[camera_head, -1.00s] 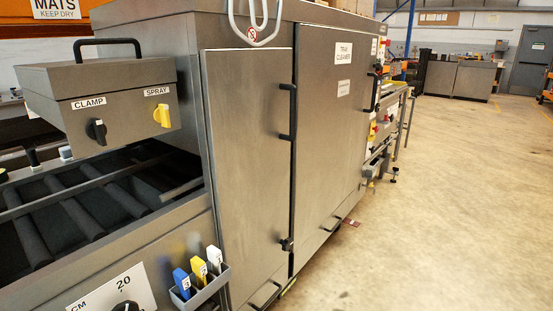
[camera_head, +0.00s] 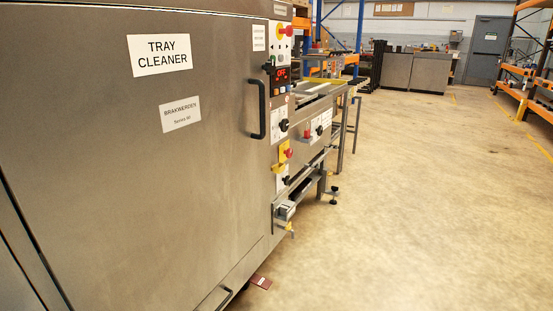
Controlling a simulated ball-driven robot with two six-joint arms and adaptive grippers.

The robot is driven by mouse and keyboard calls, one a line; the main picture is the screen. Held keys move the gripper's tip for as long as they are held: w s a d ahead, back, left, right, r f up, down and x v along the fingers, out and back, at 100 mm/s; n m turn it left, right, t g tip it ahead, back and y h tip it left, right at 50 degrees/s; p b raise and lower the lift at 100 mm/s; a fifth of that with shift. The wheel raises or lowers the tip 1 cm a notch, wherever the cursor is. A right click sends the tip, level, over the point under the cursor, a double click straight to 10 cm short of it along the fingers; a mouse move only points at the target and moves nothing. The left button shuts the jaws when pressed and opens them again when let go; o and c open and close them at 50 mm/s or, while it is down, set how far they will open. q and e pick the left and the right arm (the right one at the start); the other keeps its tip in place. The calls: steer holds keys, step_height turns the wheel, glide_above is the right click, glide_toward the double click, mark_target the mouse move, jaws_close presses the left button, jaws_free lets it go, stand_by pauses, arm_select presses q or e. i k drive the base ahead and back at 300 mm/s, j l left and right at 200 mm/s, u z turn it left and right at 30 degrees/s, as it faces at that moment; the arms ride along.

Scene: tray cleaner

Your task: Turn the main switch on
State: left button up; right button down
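The tray cleaner (camera_head: 150,150) is a large steel cabinet filling the left half of the view. A control strip runs down its right edge. At the strip's top is a red and yellow control (camera_head: 285,31). Below it a small dark display (camera_head: 282,73) shows red characters that look like "OFF". Lower is a black knob on a white plate (camera_head: 283,126), then a red control on a yellow plate (camera_head: 285,153). Which of these is the main switch cannot be read from here. Neither of my grippers is in view.
The cabinet door has a black handle (camera_head: 259,109). A conveyor section (camera_head: 325,95) on legs extends beyond the cabinet. A reddish flat object (camera_head: 261,281) lies on the floor by its base. The concrete floor (camera_head: 420,200) to the right is open, with orange racking (camera_head: 535,85) farther right.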

mark_target(289, 153)
steer(key=i+l, duration=0.2)
steer(key=i+l+u, duration=0.15)
steer(key=i, duration=0.35)
steer(key=i+l+u, duration=0.15)
steer(key=i, duration=0.35)
steer(key=i+l+u, duration=0.15)
steer(key=i+l, duration=0.2)
steer(key=i, duration=0.1)
